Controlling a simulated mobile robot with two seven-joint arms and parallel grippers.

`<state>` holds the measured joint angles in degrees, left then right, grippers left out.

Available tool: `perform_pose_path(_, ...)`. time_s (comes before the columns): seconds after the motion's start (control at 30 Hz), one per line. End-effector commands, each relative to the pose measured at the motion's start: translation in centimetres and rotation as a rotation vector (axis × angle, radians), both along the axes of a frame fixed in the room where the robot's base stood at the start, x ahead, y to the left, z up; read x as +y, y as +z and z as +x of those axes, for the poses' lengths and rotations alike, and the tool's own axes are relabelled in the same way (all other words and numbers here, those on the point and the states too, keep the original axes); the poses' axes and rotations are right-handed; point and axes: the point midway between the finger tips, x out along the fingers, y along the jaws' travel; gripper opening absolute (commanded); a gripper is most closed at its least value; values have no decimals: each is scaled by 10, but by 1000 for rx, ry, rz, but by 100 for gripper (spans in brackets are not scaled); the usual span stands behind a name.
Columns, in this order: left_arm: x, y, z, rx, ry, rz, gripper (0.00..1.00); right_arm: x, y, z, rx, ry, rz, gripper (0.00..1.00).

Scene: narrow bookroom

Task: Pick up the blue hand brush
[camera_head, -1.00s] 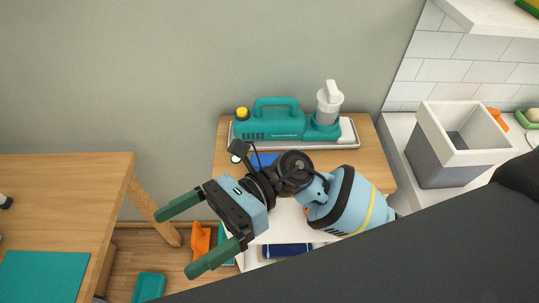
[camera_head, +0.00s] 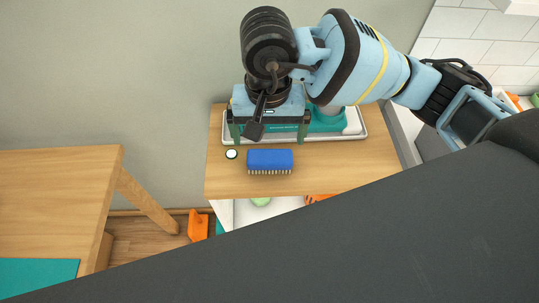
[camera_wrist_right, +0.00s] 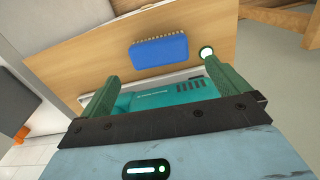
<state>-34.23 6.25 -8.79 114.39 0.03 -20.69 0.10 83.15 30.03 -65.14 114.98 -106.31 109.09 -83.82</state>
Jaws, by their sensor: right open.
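The blue hand brush (camera_head: 270,161) lies on the small wooden table, its bristles facing the front edge. It also shows in the right wrist view (camera_wrist_right: 159,51), beyond the fingertips. My right gripper (camera_head: 268,143) is open and empty, with its green fingers spread above the tray, just behind the brush. In the right wrist view the gripper (camera_wrist_right: 156,88) has the teal machine below and between its fingers. The fingers do not touch the brush. My left gripper is not in view.
The teal machine (camera_head: 326,122) sits in a pale tray (camera_head: 349,134) at the table's back, partly hidden by my right arm. A small round white-topped item (camera_head: 232,154) is left of the brush. The wooden tabletop (camera_head: 340,165) is clear right of the brush.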

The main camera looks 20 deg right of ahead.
Motion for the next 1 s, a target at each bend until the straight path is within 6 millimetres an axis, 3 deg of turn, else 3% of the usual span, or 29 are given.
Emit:
perform_pose_path(0.3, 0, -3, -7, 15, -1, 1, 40, 0, -26, -1, 5, -1, 2, 100)
perform_pose_path(0.47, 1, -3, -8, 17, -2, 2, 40, 0, -29, 0, 4, -2, 3, 100)
perform_pose_path(0.8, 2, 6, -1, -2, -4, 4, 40, -3, -71, 1, 5, -2, 4, 100)
perform_pose_path(1.0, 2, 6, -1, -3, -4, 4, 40, -3, -78, 2, 3, -2, 4, 100)
